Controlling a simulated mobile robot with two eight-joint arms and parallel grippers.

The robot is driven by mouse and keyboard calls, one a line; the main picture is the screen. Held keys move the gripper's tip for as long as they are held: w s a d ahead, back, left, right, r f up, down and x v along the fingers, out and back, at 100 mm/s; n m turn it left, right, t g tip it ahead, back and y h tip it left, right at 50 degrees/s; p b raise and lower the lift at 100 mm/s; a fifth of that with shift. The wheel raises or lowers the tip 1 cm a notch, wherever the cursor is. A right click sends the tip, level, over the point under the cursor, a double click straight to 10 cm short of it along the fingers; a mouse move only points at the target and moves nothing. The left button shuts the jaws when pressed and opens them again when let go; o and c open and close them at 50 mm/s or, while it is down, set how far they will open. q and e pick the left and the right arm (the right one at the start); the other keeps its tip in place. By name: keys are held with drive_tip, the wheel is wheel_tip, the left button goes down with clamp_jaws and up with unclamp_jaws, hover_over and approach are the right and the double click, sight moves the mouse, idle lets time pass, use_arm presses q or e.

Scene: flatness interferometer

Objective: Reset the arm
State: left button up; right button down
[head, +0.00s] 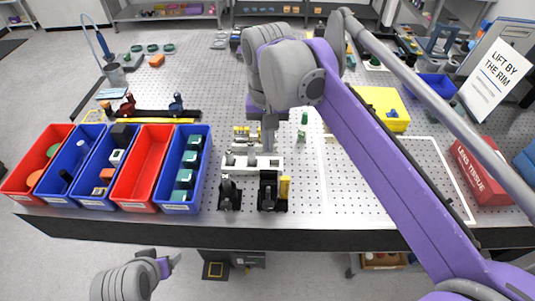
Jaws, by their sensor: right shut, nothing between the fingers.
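My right arm reaches in from the lower right, across the bench, with its purple link in front. My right gripper (268,145) points down over the middle of the bench, shut and empty. Its tip is just above or in front of a white bracket (252,162); I cannot tell whether they touch. My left gripper (172,261) is low at the lower left, in front of the bench edge and away from the bench objects. Its fingers are too small to tell open from shut.
Red and blue bins (147,168) line the front left of the perforated bench (330,205). Black mounts (268,192) stand near the front edge. A yellow tray (383,108), a red lens tissue box (481,170) and a sign (497,72) are at the right. The front middle right is clear.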

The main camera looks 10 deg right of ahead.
use_arm(q)
drive_tip(key=shift+w, duration=0.1)
use_arm(e)
drive_tip(key=shift+r, duration=0.55)
drive_tip(key=s+d+f+n+t, duration=0.1)
drive_tip(key=s+d+f+t, duration=0.1)
drive_tip(key=s+f, duration=0.2)
drive_tip(key=s+d+f+n+t, duration=0.1)
drive_tip(key=s+f, duration=0.3)
drive_tip(key=f, duration=0.5)
drive_tip(key=s+d+f+n+t, duration=0.1)
drive_tip(key=s+d+f+t, duration=0.1)
drive_tip(key=s+f, duration=0.3)
drive_tip(key=shift+s+d+f+t, duration=0.1)
drive_tip(key=shift+d+f+t, duration=0.1)
drive_tip(key=shift+d+f, duration=0.25)
drive_tip(key=shift+d+f+t, duration=0.2)
drive_tip(key=shift+f, duration=0.35)
idle(0.6)
